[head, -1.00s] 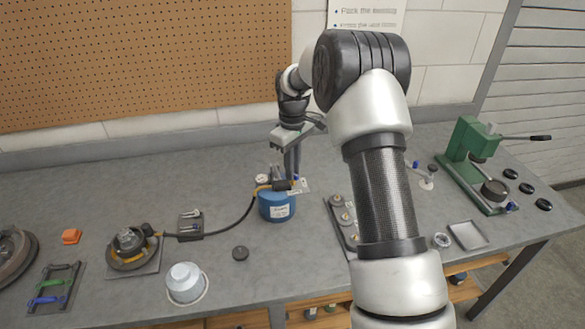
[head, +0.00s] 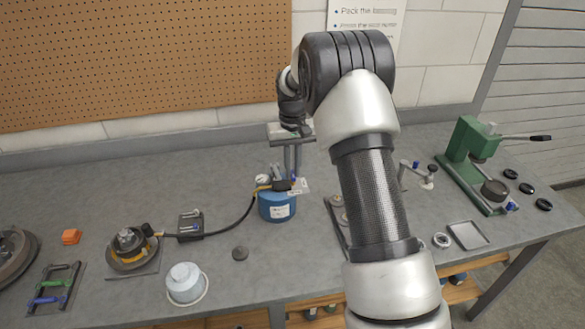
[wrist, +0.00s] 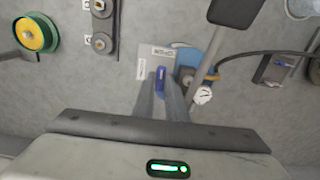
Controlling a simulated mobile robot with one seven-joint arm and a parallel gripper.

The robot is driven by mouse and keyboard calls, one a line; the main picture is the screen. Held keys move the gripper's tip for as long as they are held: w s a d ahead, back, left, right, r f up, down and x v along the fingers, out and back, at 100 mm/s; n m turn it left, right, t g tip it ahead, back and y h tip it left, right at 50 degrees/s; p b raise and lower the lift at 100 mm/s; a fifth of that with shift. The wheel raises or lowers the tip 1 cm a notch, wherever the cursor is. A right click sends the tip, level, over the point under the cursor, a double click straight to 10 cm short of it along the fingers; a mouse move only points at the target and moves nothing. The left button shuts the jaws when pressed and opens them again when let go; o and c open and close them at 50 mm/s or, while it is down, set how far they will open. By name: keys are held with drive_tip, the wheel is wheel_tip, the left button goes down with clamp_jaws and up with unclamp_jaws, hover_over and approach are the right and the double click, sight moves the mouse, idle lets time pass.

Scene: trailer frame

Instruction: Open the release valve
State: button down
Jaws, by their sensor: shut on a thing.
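A blue tank (head: 277,211) stands on the grey bench with a round white gauge (head: 263,180) and a dark fitting on top. The gauge also shows in the wrist view (wrist: 203,95). The release valve's small blue lever (wrist: 160,79) shows between my fingertips in the wrist view, beside a pale label plate (wrist: 146,63). My gripper (head: 292,176) reaches down from above at the tank's top right, its fingers shut on the blue lever. The fingers hide part of the valve, so its exact position is hard to tell.
A green press (head: 470,160) stands at the right. The bench behind the tank is clear.

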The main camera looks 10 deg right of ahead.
sight(293, 173)
idle(0.5)
drive_tip(key=c, duration=1.8)
unclamp_jaws()
wheel_tip(293, 173, up, 18)
drive_tip(key=shift+f+p, duration=0.25)
drive_tip(key=shift+p, duration=0.05)
